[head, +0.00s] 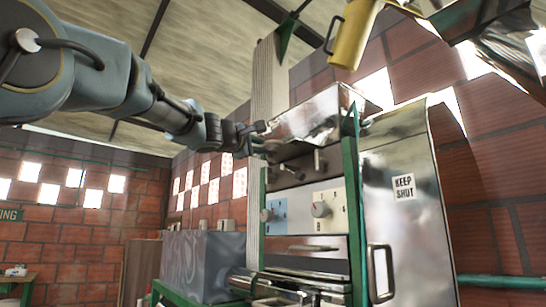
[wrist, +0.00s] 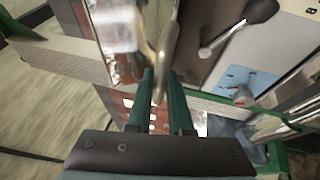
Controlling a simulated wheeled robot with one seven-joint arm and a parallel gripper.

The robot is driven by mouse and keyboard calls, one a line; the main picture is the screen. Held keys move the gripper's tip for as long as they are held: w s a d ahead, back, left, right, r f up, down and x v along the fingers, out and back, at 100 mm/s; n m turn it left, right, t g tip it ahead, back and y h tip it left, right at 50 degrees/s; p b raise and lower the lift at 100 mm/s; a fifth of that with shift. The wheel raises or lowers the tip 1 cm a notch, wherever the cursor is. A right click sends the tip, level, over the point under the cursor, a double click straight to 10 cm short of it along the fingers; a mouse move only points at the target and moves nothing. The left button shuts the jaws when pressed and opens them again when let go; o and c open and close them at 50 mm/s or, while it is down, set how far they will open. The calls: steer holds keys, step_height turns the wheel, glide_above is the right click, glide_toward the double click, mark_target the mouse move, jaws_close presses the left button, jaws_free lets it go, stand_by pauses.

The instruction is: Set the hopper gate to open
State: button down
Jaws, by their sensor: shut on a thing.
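The shiny metal hopper (head: 318,115) sits on top of the machine, in the middle of the head view. My gripper (head: 252,135) reaches its left side from the upper left. In the wrist view my two green fingers (wrist: 162,112) are closed around a rounded metal handle (wrist: 168,50), which runs up beside a shiny metal face. I take this handle to be the hopper gate's; its far end and the gate plate are not clearly visible. The gripper hides much of the handle in the head view.
Below the hopper are short levers (head: 319,161), a blue dial panel (head: 276,214) and a cream panel with a knob (head: 321,209). A metal door marked KEEP SHUT (head: 404,188) stands right. A yellow cylinder (head: 353,35) hangs above. A green post (head: 352,190) stands in front.

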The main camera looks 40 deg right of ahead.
steer(key=shift+a, duration=0.1)
steer(key=c, duration=0.8)
jaws_free()
steer(key=shift+a, duration=0.1)
steer(key=shift+c, duration=0.2)
steer(key=b+v, duration=0.4)
steer(key=v, duration=0.6)
steer(key=shift+a, duration=0.35)
steer(key=shift+f, duration=0.1)
